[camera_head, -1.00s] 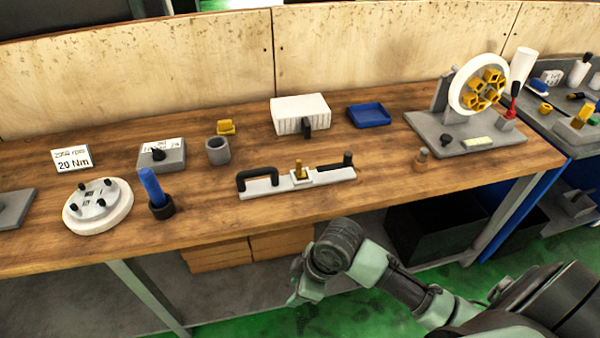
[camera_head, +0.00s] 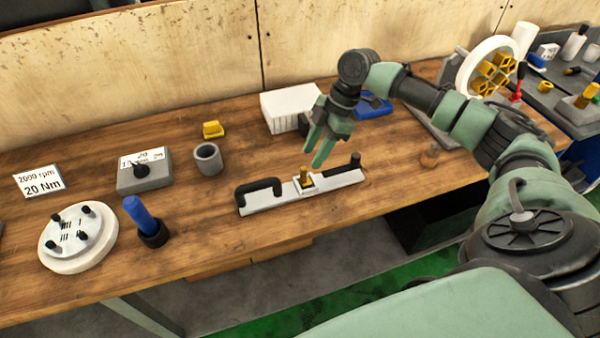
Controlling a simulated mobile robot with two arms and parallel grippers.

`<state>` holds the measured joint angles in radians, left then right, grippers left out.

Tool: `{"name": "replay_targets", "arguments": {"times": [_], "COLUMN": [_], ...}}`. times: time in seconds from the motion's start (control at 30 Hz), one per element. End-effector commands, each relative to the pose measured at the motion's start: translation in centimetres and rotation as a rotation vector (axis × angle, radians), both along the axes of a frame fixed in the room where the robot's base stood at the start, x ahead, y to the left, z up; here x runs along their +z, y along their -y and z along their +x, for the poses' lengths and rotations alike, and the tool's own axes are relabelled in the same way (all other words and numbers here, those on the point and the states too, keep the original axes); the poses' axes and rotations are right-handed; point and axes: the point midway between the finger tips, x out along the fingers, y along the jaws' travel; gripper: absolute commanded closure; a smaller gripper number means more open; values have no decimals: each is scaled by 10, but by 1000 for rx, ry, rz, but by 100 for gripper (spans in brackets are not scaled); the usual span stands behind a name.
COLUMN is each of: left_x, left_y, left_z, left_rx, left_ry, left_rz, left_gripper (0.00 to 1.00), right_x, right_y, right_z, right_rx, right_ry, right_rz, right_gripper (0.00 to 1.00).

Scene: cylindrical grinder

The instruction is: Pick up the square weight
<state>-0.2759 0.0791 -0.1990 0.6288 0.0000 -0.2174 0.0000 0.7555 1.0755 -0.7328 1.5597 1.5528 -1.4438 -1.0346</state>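A small brass piece (camera_head: 306,176) with an upright stem sits on a square white plate at the middle of a long white bar (camera_head: 265,203). A squarish yellow block (camera_head: 213,130) with a raised top stands farther back. I cannot tell for certain which is the square weight. My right gripper (camera_head: 314,156) is above the bar, just above the brass piece in the picture, fingers pointing down and apart, with nothing between them. Its exact height is unclear. My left gripper is out of view.
The bar has black handles. A grey ring (camera_head: 207,159), grey box with a knob (camera_head: 144,178), blue-handled tool (camera_head: 142,215) and round white plate (camera_head: 76,250) stand left. A white box (camera_head: 285,108) and blue tray (camera_head: 371,105) lie behind the gripper.

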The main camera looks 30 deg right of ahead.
Motion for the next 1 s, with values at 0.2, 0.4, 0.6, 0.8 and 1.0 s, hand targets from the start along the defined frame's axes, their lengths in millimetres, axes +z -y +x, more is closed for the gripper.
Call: {"name": "replay_targets", "arguments": {"times": [0.2,0.4,0.6,0.8,1.0], "left_x": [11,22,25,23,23], "left_y": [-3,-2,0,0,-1], "left_z": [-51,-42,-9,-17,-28], "left_rx": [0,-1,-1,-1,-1], "left_ry": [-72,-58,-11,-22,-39], "left_rz": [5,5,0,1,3], "left_gripper": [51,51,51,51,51], "right_x": [-23,-51,-60,-60,-59], "right_y": [-10,-19,-21,-21,-21], "right_z": [5,11,12,11,11], "right_rx": [1,1,0,0,0], "right_ry": [-4,-2,0,0,0], "right_rz": [1,-1,-2,-2,-2], "right_gripper": [60,60,60,79,100]}}
